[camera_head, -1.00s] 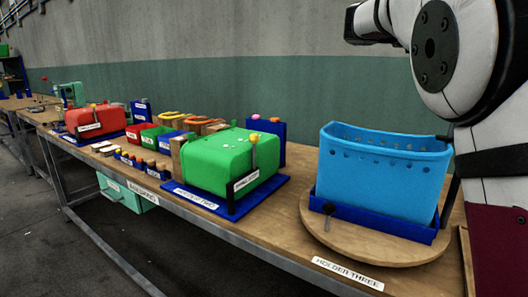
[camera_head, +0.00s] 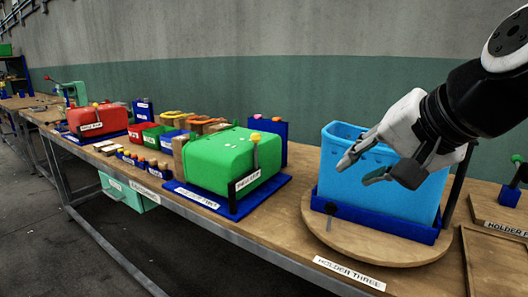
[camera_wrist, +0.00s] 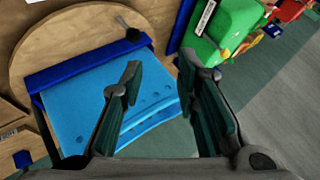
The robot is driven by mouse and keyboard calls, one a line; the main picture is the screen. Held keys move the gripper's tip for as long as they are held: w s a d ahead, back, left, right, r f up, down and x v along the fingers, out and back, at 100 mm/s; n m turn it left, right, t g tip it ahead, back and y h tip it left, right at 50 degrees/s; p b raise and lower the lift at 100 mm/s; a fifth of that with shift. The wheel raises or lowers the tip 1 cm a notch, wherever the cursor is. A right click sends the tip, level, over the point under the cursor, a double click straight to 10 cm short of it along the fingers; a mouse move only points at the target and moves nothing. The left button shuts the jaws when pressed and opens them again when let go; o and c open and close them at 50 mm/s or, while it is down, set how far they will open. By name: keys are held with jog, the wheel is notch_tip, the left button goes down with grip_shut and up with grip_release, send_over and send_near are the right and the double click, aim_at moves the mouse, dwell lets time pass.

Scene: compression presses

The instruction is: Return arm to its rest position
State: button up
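My gripper (camera_head: 362,166) is at the right of the head view, in front of the upper part of a light blue bin (camera_head: 375,198). Its fingers point left and are spread apart with nothing between them. In the wrist view my gripper (camera_wrist: 165,92) also shows open and empty, with the blue bin (camera_wrist: 85,110) beyond and to the left of the fingers. The bin sits in a dark blue holder (camera_head: 385,229) on a round wooden board (camera_head: 360,249). My gripper hides part of the bin's rim.
A green press (camera_head: 218,162) stands left of the bin, and a red press (camera_head: 97,120) is farther left. Small coloured bins (camera_head: 158,137) lie between them. The label "HOLDER THREE" (camera_head: 349,273) is at the table's front edge. A small blue block (camera_head: 509,196) is at far right.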

jog(key=s+d+f+n+g+h, duration=0.1)
jog(key=s+f+n+g, duration=0.15)
jog(key=s+f, duration=0.4)
jog(key=s+d+f+n+g+h, duration=0.1)
jog(key=s+d+f+n+g, duration=0.2)
jog(key=s, duration=0.6)
jog(key=s+f+n+g+h, duration=0.1)
jog(key=s+f+g+h, duration=0.1)
jog(key=s+f, duration=0.5)
notch_tip(320, 180, up, 20)
jog(key=t+p, duration=0.3)
jog(key=p, duration=1.3)
jog(key=shift+s+f+y, duration=0.2)
jog(key=shift+s+y, duration=0.1)
jog(key=shift+s, duration=0.1)
jog(key=shift+d, duration=0.1)
